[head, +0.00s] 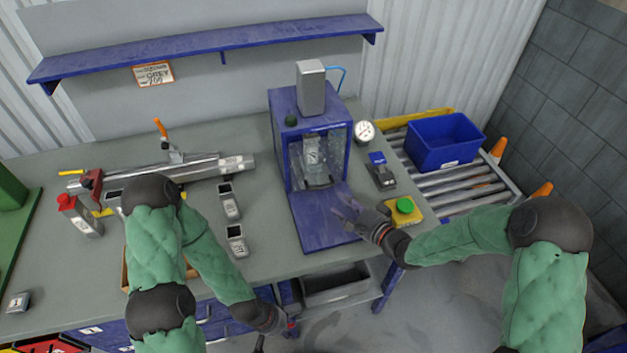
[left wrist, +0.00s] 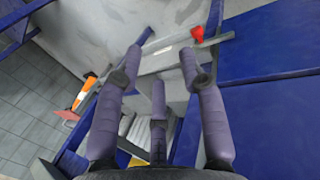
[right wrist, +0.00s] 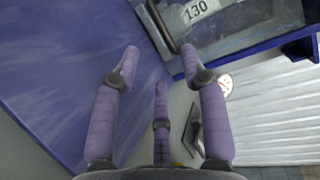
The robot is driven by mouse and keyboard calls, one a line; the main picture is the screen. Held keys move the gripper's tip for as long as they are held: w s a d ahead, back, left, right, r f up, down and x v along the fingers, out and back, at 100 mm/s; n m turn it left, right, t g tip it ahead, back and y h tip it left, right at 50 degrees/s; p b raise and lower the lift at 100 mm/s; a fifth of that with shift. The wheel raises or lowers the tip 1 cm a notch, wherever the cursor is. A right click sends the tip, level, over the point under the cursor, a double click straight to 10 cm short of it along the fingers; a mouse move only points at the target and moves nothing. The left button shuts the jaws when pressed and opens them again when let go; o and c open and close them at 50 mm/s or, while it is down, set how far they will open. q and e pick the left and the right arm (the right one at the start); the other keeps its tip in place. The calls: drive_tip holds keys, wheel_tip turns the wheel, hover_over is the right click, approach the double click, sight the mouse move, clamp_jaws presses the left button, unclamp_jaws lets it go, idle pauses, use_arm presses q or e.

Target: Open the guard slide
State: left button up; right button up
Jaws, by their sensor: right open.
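The blue machine (head: 280,150) stands on the bench, with a clear guard slide (head: 335,150) at its front. A grey part shows behind or at the clear panel. In the right wrist view a dark handle bar (right wrist: 160,28) lies beyond my fingertips, near a "130" label (right wrist: 200,10). My right gripper (head: 350,212) is open and empty above the right edge of the blue base plate (head: 315,225); it also shows in the right wrist view (right wrist: 160,60). My left gripper (left wrist: 160,60) is open and empty, low at the bench's front edge; its fingers are mostly out of the head view.
A yellow box with a green button (head: 404,205) sits right of the base plate. A dark device (head: 381,172) and a round gauge (head: 364,131) stand behind it. Two handheld grey items (head: 236,240) lie left of the machine. A roller conveyor with a blue bin (head: 443,143) is at right.

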sight(322, 188)
drive_tip(key=shift+w+a+f, duration=0.15)
drive_tip(key=shift+w+a, duration=0.3)
drive_tip(key=shift+a, duration=0.05)
drive_tip(key=b+x, duration=0.2)
drive_tip(key=x, duration=0.6)
drive_tip(key=shift+w+a, duration=0.25)
drive_tip(key=shift+w, duration=0.1)
clamp_jaws()
